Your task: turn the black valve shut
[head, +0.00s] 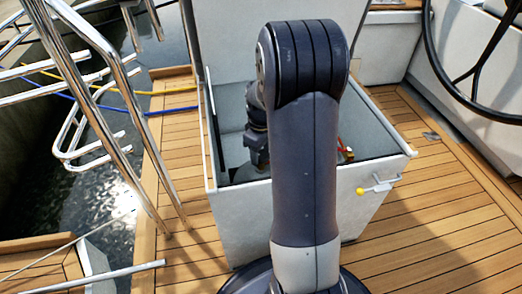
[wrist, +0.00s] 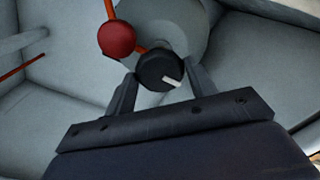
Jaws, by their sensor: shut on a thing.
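In the wrist view the black valve (wrist: 155,70) is a round dark knob with a short white mark pointing to the lower right. It sits in front of a grey rounded body on an orange-red pipe. My gripper (wrist: 161,73) has one finger on each side of the knob and is shut on it. In the head view my arm reaches down into the open grey locker, and the valve is hidden there.
A red ball (wrist: 117,38) on a red rod is close to the knob's upper left. The open locker (head: 225,215) has walls around my arm. Steel rails (head: 120,90) stand at left, a black wheel (head: 435,65) at right.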

